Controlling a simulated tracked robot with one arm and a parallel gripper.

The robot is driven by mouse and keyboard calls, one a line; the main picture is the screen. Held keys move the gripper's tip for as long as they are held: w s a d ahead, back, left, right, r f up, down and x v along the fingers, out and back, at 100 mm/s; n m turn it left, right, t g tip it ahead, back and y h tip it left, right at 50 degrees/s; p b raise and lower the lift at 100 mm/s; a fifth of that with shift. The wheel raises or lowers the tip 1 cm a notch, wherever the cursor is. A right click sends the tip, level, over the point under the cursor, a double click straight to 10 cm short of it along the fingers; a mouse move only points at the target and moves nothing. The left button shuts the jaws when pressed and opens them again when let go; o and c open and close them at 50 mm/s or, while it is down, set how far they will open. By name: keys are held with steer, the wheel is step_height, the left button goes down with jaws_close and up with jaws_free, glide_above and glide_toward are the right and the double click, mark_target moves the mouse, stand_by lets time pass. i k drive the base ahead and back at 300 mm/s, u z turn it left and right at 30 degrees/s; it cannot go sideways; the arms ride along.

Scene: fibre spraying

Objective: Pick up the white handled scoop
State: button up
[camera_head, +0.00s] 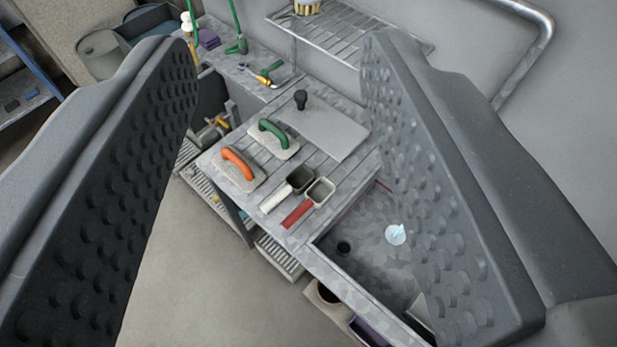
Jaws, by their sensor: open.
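The white handled scoop (275,200) lies on the slatted grey bench, its pale handle towards the lower left and its dark square cup towards the upper right. A red handled scoop (297,214) with a lighter square cup lies close beside it on the right. My gripper (280,105) is open, with its two dark studded fingers at the left and right of the picture. The scoop shows in the gap between the fingers, well beyond them and apart from them. The gripper is empty.
A green handled float (285,152) and an orange handled float (254,184) lie left of the scoops. A flat plate with a black knob (301,98) lies behind. A sink basin (370,265) is at the right. A wire shelf (340,30) hangs above. Open floor lies lower left.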

mark_target(303, 176)
steer(key=k, duration=0.5)
steer(key=u, duration=0.85)
steer(key=i, duration=1.15)
steer(key=z, duration=2.2)
